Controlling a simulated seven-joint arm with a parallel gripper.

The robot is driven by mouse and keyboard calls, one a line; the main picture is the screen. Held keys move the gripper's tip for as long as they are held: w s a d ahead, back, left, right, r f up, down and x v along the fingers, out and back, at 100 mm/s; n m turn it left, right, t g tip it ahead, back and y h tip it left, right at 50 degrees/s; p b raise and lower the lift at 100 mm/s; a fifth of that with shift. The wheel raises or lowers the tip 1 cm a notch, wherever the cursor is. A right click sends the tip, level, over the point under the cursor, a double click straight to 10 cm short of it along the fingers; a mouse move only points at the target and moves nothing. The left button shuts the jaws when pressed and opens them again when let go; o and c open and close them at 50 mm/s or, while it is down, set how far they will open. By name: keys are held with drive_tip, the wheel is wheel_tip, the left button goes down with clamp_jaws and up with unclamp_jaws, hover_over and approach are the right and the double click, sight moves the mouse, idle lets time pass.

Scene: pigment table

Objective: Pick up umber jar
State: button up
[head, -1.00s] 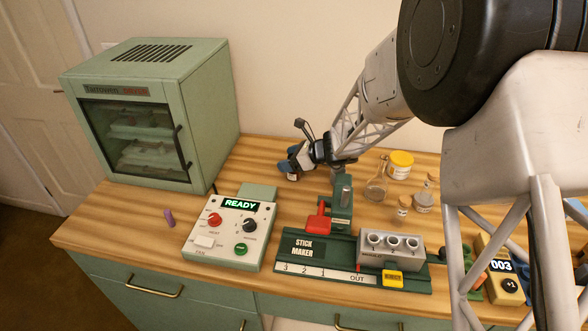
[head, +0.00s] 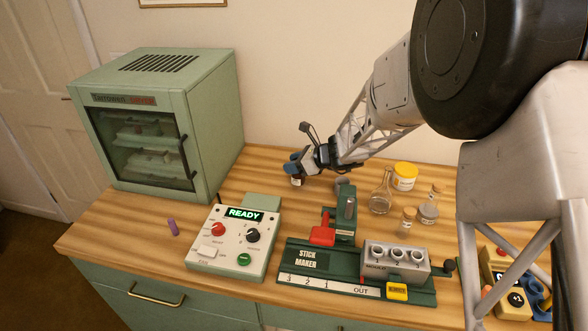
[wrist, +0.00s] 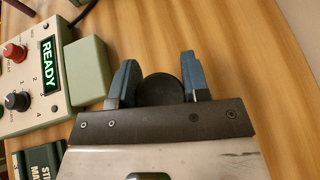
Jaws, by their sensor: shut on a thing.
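My gripper (head: 293,168) is at the back of the table, right of the green oven. Its blue fingers are shut on a small jar (head: 297,182) with a pale label, taken as the umber jar; its label is too small to read. In the wrist view, the jar's round dark lid (wrist: 161,89) sits between the two blue fingers of the gripper (wrist: 160,80), and the lid hides its body. I cannot tell clearly whether the jar's base touches the table.
The control box (head: 236,240) reads READY. The stick maker (head: 308,262) and its grey mould (head: 395,262) stand at the front. Flasks (head: 380,198), a corked jar (head: 407,220) and a yellow-lidded tub (head: 404,177) stand to the right. A purple stick (head: 172,227) lies left.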

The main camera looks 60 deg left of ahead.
wheel_tip(320, 180, up, 8)
drive_tip(key=shift+f, duration=0.1)
